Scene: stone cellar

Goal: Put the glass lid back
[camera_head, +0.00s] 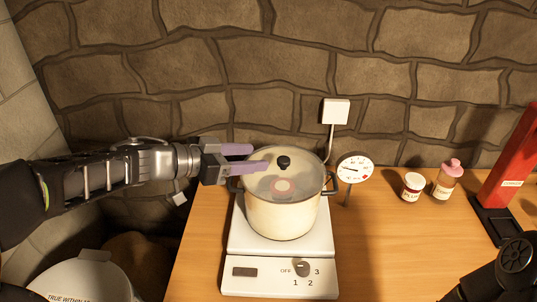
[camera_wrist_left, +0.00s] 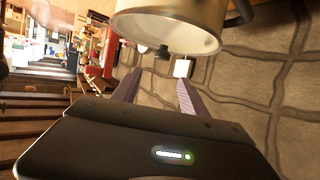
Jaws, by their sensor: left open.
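The glass lid (camera_head: 262,165) with a black knob (camera_head: 284,162) lies over the cream pot (camera_head: 282,215); it looks seated on the rim. A pale disc with a reddish centre shows through the glass. My left gripper (camera_head: 259,157) comes in from the left, its purple fingers open and empty, over the left part of the lid and short of the knob. In the left wrist view the picture is upside down: the pot (camera_wrist_left: 185,20) is at the top, and the knob (camera_wrist_left: 162,52) shows beyond and between the open fingers (camera_wrist_left: 157,90). My right gripper is not seen.
The pot stands on a white hotplate (camera_head: 280,277) on the wooden table (camera_head: 400,235). A round dial gauge (camera_head: 354,168) stands close to its right. Two small jars (camera_head: 412,186) (camera_head: 448,178) and a red stand (camera_head: 510,165) are further right. Stone wall lies behind.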

